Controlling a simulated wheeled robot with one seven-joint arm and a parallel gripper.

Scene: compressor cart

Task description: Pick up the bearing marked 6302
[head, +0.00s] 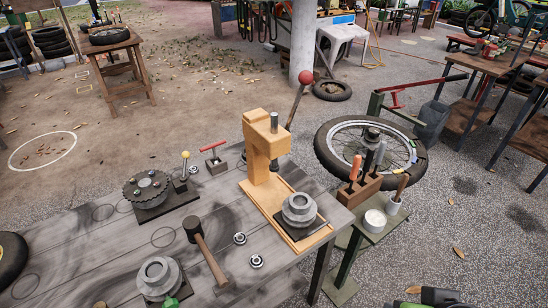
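Two small ring-shaped metal bearings lie on the grey wooden bench (95,245). One bearing (240,238) is just right of the mallet's head, and the other bearing (256,261) is nearer the front, right of its handle. A similar small ring (193,169) shows farther back beside the lever. The markings are too small to read, so I cannot tell which is 6302. My gripper is not recognisable in this view.
A mallet (207,252) lies beside the bearings. A yellow press (264,165) with a metal housing (299,210) stands behind them. Another housing (160,277) is at front left, a toothed disc fixture (149,188) at back left. A wheel (365,150) stands right of the bench.

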